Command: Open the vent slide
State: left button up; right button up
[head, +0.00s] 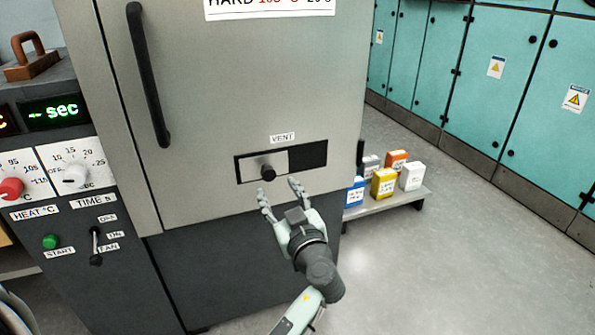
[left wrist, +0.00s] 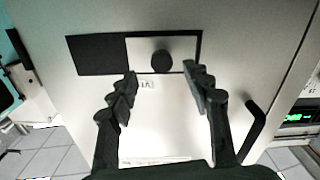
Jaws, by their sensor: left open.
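The vent slide (head: 249,169) is a light plate with a round black knob (head: 267,173), set in a dark rectangular frame under a VENT label on the grey cabinet front. In the head view the plate fills the left part of the frame and the right part shows black (head: 308,155). My left gripper (head: 279,188) is open and empty just below and in front of the knob. In the left wrist view the knob (left wrist: 162,61) lies just beyond and between the fingertips (left wrist: 161,71), with no clear contact. My right gripper is not in view.
A long black door handle (head: 148,75) stands up and left of the vent. A control panel with dials (head: 75,176) and a lever is at left. A low shelf (head: 400,199) with several small boxes stands right of the cabinet. Teal lockers (head: 500,80) line the back; floor between is clear.

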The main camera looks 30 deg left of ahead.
aim_at(270, 176)
pick_arm(q)
jog(key=p+x, duration=0.1)
jog(key=x, duration=0.6)
jog(key=shift+a+r+p, duration=0.1)
jog(key=shift+a+p, duration=0.2)
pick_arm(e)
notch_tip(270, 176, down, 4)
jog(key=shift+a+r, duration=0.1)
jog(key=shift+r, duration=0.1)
pick_arm(q)
jog(key=shift+c, duration=0.4)
grip_shut()
